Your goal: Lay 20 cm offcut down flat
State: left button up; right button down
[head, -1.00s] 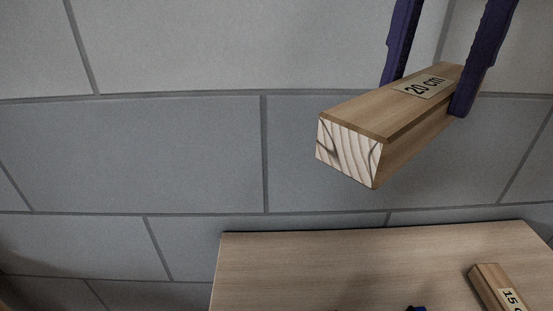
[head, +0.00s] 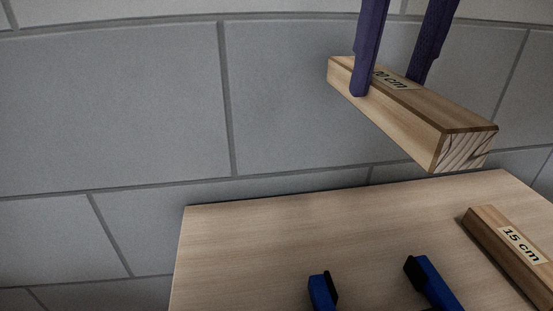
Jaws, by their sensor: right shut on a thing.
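The 20 cm offcut (head: 405,114) is a pale wooden batten with a label on its upper face, partly hidden by a finger. In the head view it hangs at upper right, its grained end face toward the lower right. My right gripper (head: 388,88) comes in from the top with two dark purple fingers, shut across the offcut near its far left end. The offcut appears held in the air, clear of the wooden table top (head: 250,235). My left gripper is not in view.
A 15 cm offcut (head: 512,248) lies on the table at the right, label up. Two blue parts with black tips, one on the left (head: 322,291) and one on the right (head: 434,283), show at the bottom edge. The table's left side is bare. A grey block wall (head: 120,110) stands behind.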

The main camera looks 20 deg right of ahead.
notch_tip(320, 180, down, 19)
jog(key=shift+r+b, duration=0.1)
jog(key=shift+b, duration=1.15)
jog(key=c, duration=0.7)
grip_release()
jog(key=o, duration=0.4)
jog(key=shift+o, duration=0.2)
